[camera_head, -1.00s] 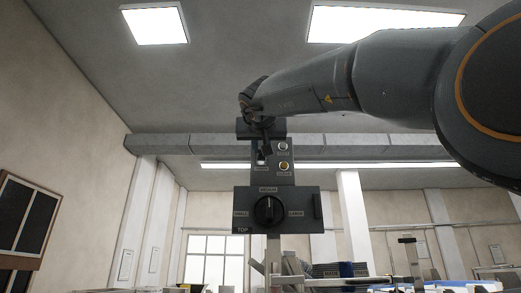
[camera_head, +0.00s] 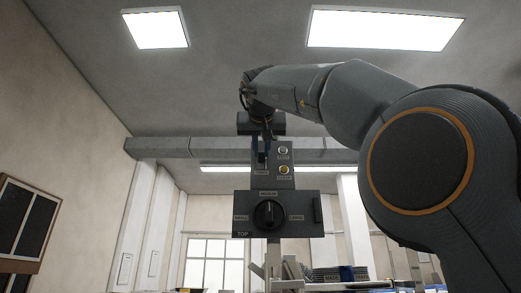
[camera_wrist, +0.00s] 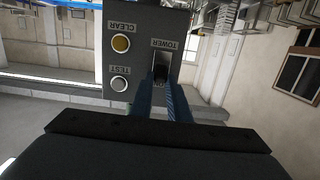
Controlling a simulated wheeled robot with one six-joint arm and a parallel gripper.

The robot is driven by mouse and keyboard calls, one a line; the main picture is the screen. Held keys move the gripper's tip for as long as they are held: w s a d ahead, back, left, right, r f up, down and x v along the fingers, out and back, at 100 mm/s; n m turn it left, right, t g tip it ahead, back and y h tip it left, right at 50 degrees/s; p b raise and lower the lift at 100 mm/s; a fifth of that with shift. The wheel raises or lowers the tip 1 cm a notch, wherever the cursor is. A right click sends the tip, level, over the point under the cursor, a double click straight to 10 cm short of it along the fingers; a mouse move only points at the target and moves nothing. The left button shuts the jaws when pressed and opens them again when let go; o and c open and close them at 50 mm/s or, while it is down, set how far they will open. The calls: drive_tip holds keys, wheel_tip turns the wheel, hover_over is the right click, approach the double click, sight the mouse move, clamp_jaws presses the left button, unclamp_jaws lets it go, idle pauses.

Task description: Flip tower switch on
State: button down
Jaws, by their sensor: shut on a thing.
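A dark control panel (camera_head: 285,158) stands upright in the middle of the head view. It has a switch labelled TOWER (camera_wrist: 161,66), seen upside down in the wrist view as a pale slot with a dark lever mostly hidden by my fingers. My gripper (camera_wrist: 160,82) reaches the panel from above. Its two fingers are close together at the lower part of the slot, shut on the switch lever. In the head view my gripper (camera_head: 263,146) covers most of the switch, so its position is unclear.
A TEST button (camera_wrist: 119,84) and a yellow CLEAR button (camera_wrist: 121,43) sit beside the switch. Below is a box with a rotary knob (camera_head: 269,213) labelled SMALL, MEDIUM and LARGE. A ceiling duct (camera_head: 185,147) runs behind. Stacked dark trays (camera_head: 325,274) stand low behind the panel.

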drive_tip(key=shift+r, duration=0.1)
drive_tip(key=c, duration=1.7)
unclamp_jaws()
drive_tip(key=shift+s+a+r+b, duration=0.15)
drive_tip(key=shift+s+b, duration=0.4)
drive_tip(key=shift+s, duration=1.4)
drive_tip(key=shift+s+r+b, duration=0.2)
drive_tip(key=shift+s+b, duration=0.3)
drive_tip(key=shift+s, duration=1.4)
